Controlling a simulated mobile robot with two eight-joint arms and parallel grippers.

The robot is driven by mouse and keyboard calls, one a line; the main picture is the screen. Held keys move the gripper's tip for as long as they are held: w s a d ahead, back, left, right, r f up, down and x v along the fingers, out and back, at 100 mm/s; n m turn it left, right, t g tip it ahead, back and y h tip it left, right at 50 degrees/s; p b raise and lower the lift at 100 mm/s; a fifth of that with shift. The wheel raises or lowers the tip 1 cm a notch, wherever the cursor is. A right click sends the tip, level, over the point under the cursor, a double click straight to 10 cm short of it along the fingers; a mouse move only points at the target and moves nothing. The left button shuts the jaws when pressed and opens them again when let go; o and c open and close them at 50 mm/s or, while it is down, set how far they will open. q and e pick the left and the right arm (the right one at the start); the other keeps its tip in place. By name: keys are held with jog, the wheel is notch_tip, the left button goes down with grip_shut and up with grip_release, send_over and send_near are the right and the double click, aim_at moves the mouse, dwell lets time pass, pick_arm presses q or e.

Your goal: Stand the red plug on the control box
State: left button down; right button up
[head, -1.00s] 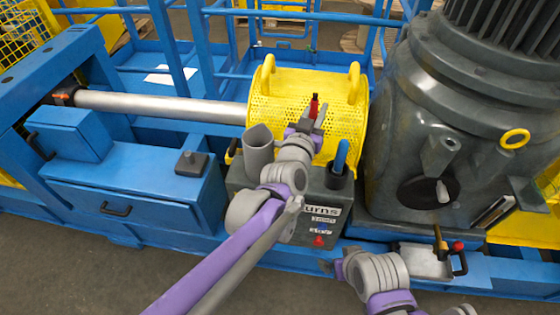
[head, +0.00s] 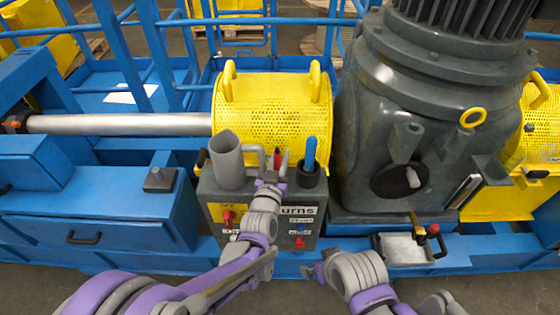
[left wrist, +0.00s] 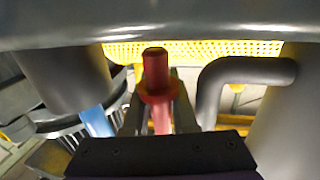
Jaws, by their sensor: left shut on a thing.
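The red plug (head: 277,155) is between the fingers of my left gripper (head: 274,172), just above or at the back of the control box's top. In the left wrist view the red plug (left wrist: 156,88) stands upright between the two fingers. The left gripper is shut on it. The dark grey control box (head: 262,218) carries labels and red knobs on its front. I cannot tell whether the plug's lower end touches the box. My right gripper (head: 313,271) is low in front of the box, apart from it; its jaw opening is unclear.
A grey mug (head: 227,163) stands on the box left of the plug, and a blue upright piece (head: 310,154) stands to the right. A yellow perforated guard (head: 270,110) is behind. A large grey motor (head: 400,120) stands at the right.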

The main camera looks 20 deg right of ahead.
pick_arm(q)
jog(key=shift+f, duration=0.6)
jog(key=shift+f, duration=0.15)
jog(key=c, duration=1)
grip_release()
jog(key=shift+r, duration=0.2)
jog(key=v, duration=1.2)
jog(key=shift+b, duration=0.45)
